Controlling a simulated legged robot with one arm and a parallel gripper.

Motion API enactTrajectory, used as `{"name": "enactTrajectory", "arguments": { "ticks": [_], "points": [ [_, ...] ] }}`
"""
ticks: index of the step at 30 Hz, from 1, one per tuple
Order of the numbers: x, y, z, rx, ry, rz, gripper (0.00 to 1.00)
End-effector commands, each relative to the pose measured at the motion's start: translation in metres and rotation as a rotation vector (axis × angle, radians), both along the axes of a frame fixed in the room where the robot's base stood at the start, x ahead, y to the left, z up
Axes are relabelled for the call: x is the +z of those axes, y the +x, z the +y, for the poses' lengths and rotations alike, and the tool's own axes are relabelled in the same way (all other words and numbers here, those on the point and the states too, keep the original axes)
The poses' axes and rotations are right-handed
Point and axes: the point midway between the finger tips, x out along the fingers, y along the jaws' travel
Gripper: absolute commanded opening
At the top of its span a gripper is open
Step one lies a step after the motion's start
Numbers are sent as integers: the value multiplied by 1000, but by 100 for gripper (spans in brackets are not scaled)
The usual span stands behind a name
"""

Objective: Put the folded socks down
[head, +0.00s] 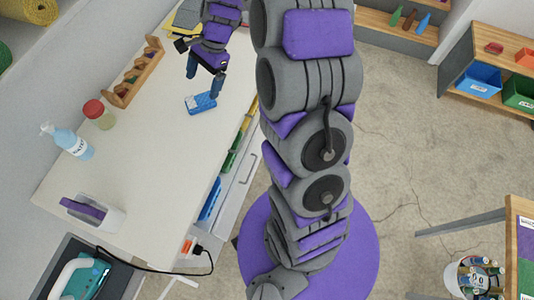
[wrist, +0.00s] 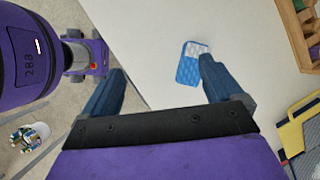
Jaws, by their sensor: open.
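The folded socks (head: 200,103), a small blue bundle with a white patch, lie flat on the white worktop (head: 150,150). The wrist view also shows the socks (wrist: 193,63), just left of the right-hand finger's tip. My gripper (head: 204,84) is open above the worktop, and its blue fingers are spread with nothing between them. In the wrist view my gripper (wrist: 163,72) looks down past the worktop's edge. The socks appear apart from the fingers; the exact height gap is hard to tell.
A wooden rack (head: 135,72), a red-lidded jar (head: 99,115), a blue bottle (head: 72,143) and a white holder (head: 95,212) stand along the worktop's left side. A teal iron (head: 82,278) is at bottom left. The worktop's middle is clear. A bucket (head: 475,277) stands at lower right.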

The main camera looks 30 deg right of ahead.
Motion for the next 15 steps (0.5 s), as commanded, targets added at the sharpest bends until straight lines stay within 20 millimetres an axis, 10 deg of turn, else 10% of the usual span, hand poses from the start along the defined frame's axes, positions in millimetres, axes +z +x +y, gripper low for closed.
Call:
{"name": "enactTrajectory", "arguments": {
  "ticks": [15],
  "points": [
    [80, -176, 38, 727, -160, -155, 93]
  ]
}}
